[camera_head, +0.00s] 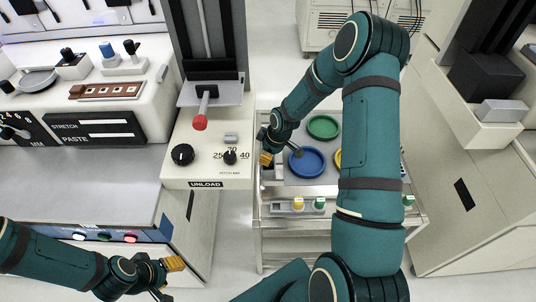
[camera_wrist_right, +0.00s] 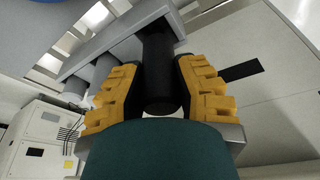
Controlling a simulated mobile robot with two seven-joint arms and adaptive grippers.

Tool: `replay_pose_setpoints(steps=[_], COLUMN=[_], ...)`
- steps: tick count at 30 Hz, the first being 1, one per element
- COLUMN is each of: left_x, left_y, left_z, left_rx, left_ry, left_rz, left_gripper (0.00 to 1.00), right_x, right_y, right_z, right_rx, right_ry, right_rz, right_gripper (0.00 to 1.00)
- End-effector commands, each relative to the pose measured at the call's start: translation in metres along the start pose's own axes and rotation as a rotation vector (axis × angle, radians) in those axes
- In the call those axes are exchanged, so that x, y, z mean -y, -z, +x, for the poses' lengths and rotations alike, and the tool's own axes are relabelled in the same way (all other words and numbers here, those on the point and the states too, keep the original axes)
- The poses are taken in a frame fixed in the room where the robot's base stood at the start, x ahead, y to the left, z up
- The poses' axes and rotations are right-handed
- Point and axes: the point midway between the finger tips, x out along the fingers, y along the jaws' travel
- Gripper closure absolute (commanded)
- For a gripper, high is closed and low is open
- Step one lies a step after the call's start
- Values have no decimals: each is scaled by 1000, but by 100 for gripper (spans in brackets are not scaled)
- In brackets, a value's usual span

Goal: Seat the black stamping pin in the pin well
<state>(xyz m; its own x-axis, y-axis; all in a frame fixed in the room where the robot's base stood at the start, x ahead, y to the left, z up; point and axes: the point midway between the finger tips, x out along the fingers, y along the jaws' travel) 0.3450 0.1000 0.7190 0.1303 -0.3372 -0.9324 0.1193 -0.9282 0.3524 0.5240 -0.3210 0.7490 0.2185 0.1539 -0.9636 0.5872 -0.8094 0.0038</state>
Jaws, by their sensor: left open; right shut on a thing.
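The black stamping pin (camera_wrist_right: 160,85) is a dark cylinder in the right wrist view, between the yellow fingers of my right gripper (camera_wrist_right: 161,78). That gripper is shut on it. Its far end meets a grey rail; I cannot tell whether it sits in it. In the head view my right gripper (camera_head: 266,157) is at the left side of the cart, and the pin is not clear there. My left gripper (camera_head: 167,277) is open and empty at the lower left, far from the pin. I cannot make out the pin well for certain.
The grey rail (camera_wrist_right: 118,36) carries grey cylinders (camera_wrist_right: 76,86) beside the pin. The cart (camera_head: 288,223) holds a blue dish (camera_head: 308,162) and a green dish (camera_head: 323,126). A bonder with an UNLOAD panel (camera_head: 205,184) stands left of the cart. Open floor (camera_head: 232,225) lies between them.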

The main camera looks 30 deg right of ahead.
Motion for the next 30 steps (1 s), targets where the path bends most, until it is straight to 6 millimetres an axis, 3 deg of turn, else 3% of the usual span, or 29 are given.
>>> replay_pose_setpoints(steps=[9, 30], left_x=[3, 3], left_y=[-1, -1], left_z=[8, 7], left_rx=[0, 0], left_ry=[0, 0], left_rz=[0, 0], left_gripper=[53, 53], right_x=[0, 0], right_y=[-2, -2], right_z=[8, 8], right_rx=[0, 0], right_ry=[0, 0], right_rz=[0, 0], right_gripper=[100, 100])
